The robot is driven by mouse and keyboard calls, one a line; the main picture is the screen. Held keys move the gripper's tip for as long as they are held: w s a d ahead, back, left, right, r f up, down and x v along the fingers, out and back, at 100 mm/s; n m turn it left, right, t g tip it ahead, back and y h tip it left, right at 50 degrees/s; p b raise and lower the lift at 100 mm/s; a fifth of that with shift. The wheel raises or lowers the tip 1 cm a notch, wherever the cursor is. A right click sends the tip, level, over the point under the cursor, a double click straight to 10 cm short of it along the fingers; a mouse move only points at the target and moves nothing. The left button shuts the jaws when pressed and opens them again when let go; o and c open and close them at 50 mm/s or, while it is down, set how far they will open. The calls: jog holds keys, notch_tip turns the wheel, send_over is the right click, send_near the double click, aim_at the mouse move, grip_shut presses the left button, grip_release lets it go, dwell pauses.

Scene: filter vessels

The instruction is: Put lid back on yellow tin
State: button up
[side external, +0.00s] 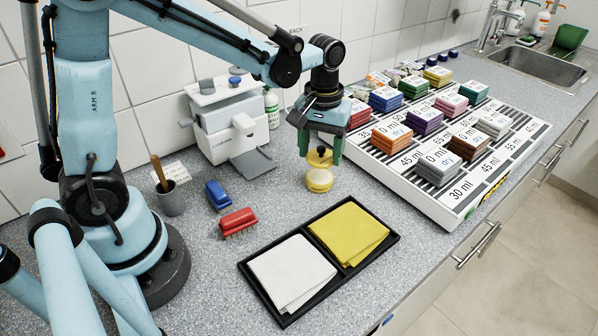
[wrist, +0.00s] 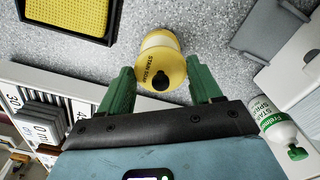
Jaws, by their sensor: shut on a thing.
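The yellow tin (side external: 319,183) stands upright on the grey counter below my gripper (side external: 320,158). Its yellow lid (side external: 318,161), with a dark knob, is between my green fingers just above the tin. In the wrist view, my gripper (wrist: 163,84) has a finger on either side of the lid (wrist: 164,64), which carries dark lettering and a black knob. The lid covers part of the tin (wrist: 155,39), whose pale upper part shows beyond it. I cannot tell whether the lid touches the tin's rim.
A black tray (side external: 252,268) with a white and a yellow cloth lies in front. Red (side external: 238,222) and blue (side external: 217,194) brushes lie to the left. A white machine (side external: 228,125) stands behind. A striped rack (side external: 455,190) with several coloured blocks is to the right.

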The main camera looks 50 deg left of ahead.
jog(key=shift+f, duration=1.95)
jog(key=shift+f, duration=0.2)
dwell(0.4)
jog(key=o, duration=1.1)
jog(key=shift+o, duration=0.6)
jog(key=shift+r, duration=0.15)
jog(key=shift+r, duration=3.4)
jog(key=shift+c, duration=0.3)
grip_shut()
